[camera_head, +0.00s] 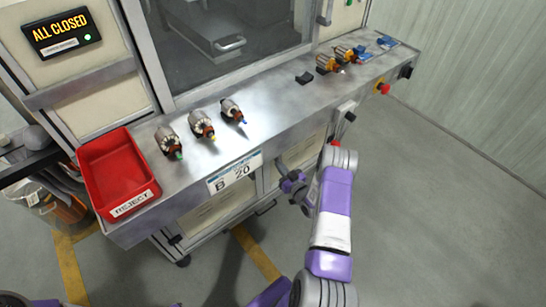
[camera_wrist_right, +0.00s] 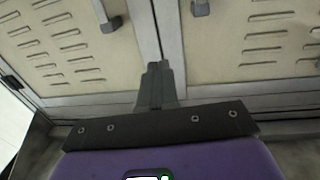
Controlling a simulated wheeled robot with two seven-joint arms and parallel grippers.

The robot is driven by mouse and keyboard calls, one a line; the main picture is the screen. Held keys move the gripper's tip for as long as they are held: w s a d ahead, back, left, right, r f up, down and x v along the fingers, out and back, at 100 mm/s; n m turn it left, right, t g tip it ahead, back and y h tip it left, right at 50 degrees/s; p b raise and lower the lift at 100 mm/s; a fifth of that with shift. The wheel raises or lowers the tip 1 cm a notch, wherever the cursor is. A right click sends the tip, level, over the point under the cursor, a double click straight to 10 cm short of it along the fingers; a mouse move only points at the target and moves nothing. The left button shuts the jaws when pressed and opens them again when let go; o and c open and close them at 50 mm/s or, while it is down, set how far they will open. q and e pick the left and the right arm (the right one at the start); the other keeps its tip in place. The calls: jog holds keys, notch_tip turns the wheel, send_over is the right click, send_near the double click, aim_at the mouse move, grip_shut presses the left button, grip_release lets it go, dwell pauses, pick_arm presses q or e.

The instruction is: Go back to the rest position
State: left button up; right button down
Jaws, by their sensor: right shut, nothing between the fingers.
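My right gripper (camera_head: 281,168) is shut and empty. It hangs in front of the bench's lower cabinet, below the worktop edge and just right of the "B 20" label. In the right wrist view its closed fingers (camera_wrist_right: 157,84) point at the cabinet doors, with nothing between them. My right arm comes up from the bottom of the head view, bent at the elbow. My left gripper is not in view.
The metal worktop (camera_head: 270,103) bears a red reject bin (camera_head: 118,172), three armatures (camera_head: 202,125) left of centre and more parts (camera_head: 327,64) at the far right. A red button (camera_head: 383,88) is on the bench front. Floor (camera_head: 440,200) at right is clear.

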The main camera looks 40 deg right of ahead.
jog(key=shift+s, duration=0.6)
jog(key=s+a+f+m+g+y+p, duration=0.15)
jog(key=a+g, duration=0.25)
jog(key=a, duration=0.7)
jog(key=s+a+f+g+y+p, duration=0.1)
jog(key=a+f+g+y+p, duration=0.2)
jog(key=a, duration=0.7)
jog(key=s+a+r+g+y, duration=0.2)
jog(key=s+a+g, duration=0.8)
jog(key=s+a, duration=0.6)
jog(key=shift+s+r, duration=0.55)
jog(key=shift+s, duration=0.3)
jog(key=shift+n, duration=0.25)
